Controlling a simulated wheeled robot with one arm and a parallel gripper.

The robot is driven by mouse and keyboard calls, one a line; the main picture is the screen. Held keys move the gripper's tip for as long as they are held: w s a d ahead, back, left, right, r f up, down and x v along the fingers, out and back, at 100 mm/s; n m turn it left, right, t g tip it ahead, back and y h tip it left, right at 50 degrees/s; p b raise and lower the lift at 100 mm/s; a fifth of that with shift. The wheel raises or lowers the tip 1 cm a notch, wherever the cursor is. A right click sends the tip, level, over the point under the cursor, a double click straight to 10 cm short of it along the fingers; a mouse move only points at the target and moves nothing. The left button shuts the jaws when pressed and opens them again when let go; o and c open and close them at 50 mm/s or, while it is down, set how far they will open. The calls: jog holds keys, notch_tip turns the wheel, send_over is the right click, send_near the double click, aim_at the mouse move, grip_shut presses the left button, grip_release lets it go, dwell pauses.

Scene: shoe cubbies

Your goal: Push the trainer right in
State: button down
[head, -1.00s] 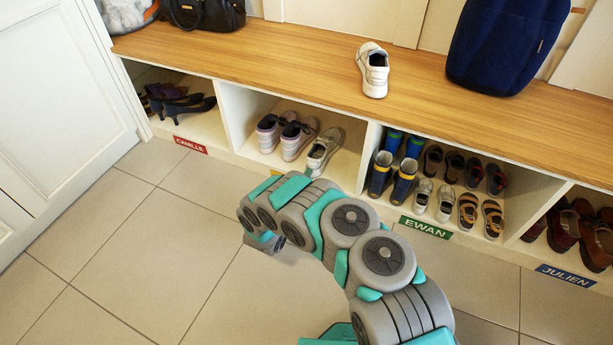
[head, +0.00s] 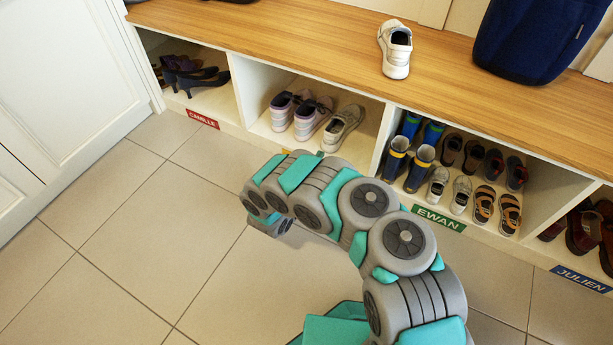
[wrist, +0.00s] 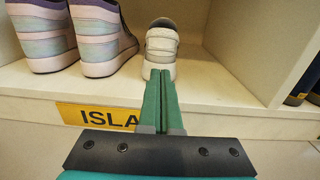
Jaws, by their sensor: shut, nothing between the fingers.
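A white-grey trainer (head: 343,127) stands in the middle cubby, to the right of a lilac-and-white pair (head: 305,115). In the wrist view the trainer (wrist: 162,45) shows its heel to me and points into the cubby, on the bare floor of the compartment. My gripper (wrist: 160,74) is shut and empty, its fingertips low in front of the heel; I cannot tell whether they touch it. A similar single white trainer (head: 396,50) sits on the bench top.
The cubby's right wall (wrist: 255,40) stands close to the right of the trainer. The lilac pair (wrist: 100,40) is close on the left. A yellow ISLA label (wrist: 97,116) is on the front edge. The neighbouring cubby holds boots (head: 395,160) and small shoes. Tiled floor (head: 130,240) is clear.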

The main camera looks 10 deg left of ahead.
jog(key=p+v, duration=0.1)
jog(key=v, duration=0.9)
jog(key=shift+p, duration=0.3)
